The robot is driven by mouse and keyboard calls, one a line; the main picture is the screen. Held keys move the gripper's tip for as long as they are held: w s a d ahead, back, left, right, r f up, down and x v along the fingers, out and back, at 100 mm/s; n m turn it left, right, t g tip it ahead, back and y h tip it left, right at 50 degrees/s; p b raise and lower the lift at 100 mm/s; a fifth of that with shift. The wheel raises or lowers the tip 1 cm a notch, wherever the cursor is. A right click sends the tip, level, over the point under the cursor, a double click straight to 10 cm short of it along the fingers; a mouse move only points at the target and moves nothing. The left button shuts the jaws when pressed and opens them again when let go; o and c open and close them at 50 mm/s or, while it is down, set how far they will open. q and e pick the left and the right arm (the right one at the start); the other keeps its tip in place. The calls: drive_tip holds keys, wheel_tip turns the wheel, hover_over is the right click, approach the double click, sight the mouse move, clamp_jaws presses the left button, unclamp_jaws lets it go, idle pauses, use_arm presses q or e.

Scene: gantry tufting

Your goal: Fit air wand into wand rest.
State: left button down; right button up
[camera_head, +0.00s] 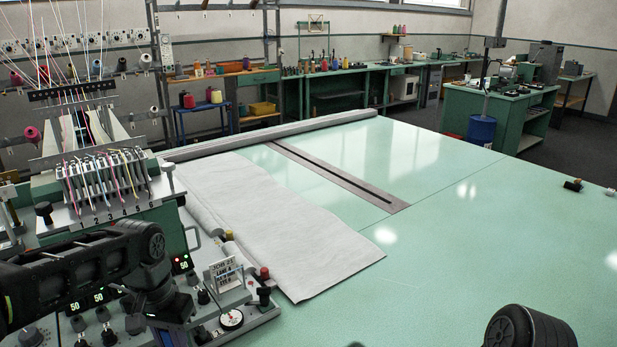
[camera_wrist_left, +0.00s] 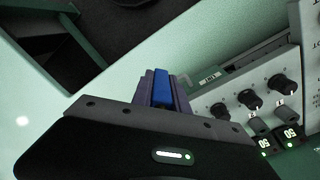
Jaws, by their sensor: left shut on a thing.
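My left gripper (camera_wrist_left: 164,76) is shut on a blue piece (camera_wrist_left: 161,93), which shows between its fingers in the left wrist view. I take this to be the air wand; only a short part shows and the rest is hidden. The fingers are beside the grey control panel (camera_wrist_left: 221,92). In the head view my left arm comes in from the left over the panel, and its wrist runs down to the bottom edge, so the grip is not clear there. I cannot make out the wand rest in either view. My right gripper is not in view.
The tufting machine's needle head (camera_head: 105,178) and knobbed panel (camera_head: 247,290) stand at the left. White cloth (camera_head: 285,225) covers part of the large green table (camera_head: 440,265). A slotted grey rail (camera_head: 335,175) crosses it. The table's right half is mostly clear.

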use_arm(q)
drive_tip(key=w+d+f+n, duration=0.1)
drive_tip(key=w+d+f, duration=0.5)
drive_tip(key=f, duration=0.1)
drive_tip(key=shift+f+n, duration=0.35)
drive_tip(key=shift+n, duration=0.05)
drive_tip(key=shift+s, duration=0.1)
drive_tip(key=s+d+r+m, duration=0.2)
drive_tip(key=d+m, duration=0.2)
drive_tip(key=d, duration=0.3)
drive_tip(key=s+d+r+m, duration=0.2)
drive_tip(key=d+r+m, duration=0.1)
drive_tip(key=d, duration=0.4)
drive_tip(key=shift+s+d+r+m, duration=0.15)
drive_tip(key=shift+s+d+m, duration=0.1)
drive_tip(key=shift+m, duration=0.25)
drive_tip(key=w+d+f+m, duration=0.3)
drive_tip(key=w+f+m, duration=0.1)
drive_tip(key=f, duration=0.1)
drive_tip(key=shift+d+m, duration=0.25)
drive_tip(key=shift+m, duration=0.05)
